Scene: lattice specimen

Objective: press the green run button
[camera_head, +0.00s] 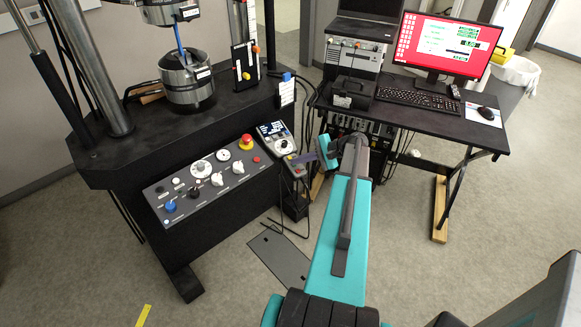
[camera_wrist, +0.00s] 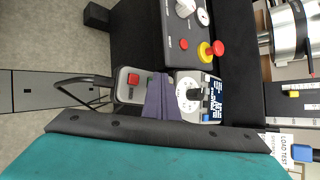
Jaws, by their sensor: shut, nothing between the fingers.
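A grey hand controller (camera_head: 273,130) with a screen and a round dial stands at the right end of the machine's front panel. In the head view my gripper (camera_head: 297,161) is at the controller's lower section. I cannot make out a green button clearly; the fingers cover part of that area. Contact with the controller cannot be told.
The slanted control panel (camera_head: 210,183) with knobs and a red emergency stop (camera_head: 246,141) is left of the controller. The black test frame (camera_head: 120,140) rises behind it. A computer desk (camera_head: 440,125) stands at the right. A cable hangs below the controller.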

